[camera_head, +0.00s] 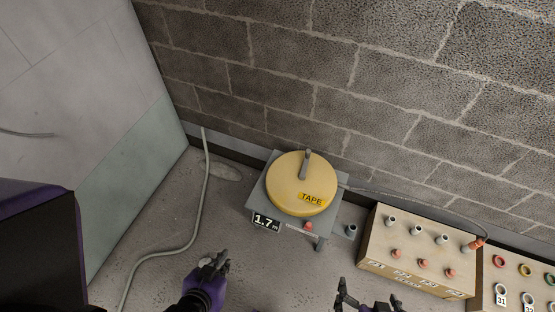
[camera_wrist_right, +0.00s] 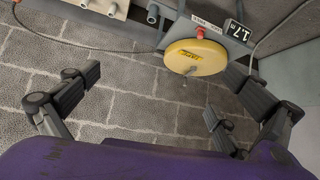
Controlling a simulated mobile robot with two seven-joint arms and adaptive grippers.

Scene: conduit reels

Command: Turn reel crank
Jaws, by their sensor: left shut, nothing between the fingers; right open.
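The yellow tape reel (camera_head: 290,185) lies flat on a grey stand (camera_head: 262,198), with an upright grey crank peg (camera_head: 306,166) near its far right edge. The reel also shows in the right wrist view (camera_wrist_right: 196,62). A "1.7 m" display (camera_head: 266,222) and a red button (camera_head: 308,226) are on the stand's front. My left gripper (camera_head: 218,262) is shut and empty, in front and left of the stand, apart from the reel. My right gripper (camera_head: 366,290) is open and empty at the bottom edge, partly cut off; its spread fingers show in the right wrist view (camera_wrist_right: 163,73).
A beige box (camera_head: 417,241) with grey stubs and red-orange caps stands right of the reel; a tray of coloured rings (camera_head: 525,268) is beyond it. A pale hose (camera_head: 201,200) runs along the floor at left. A block wall (camera_head: 340,80) stands behind.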

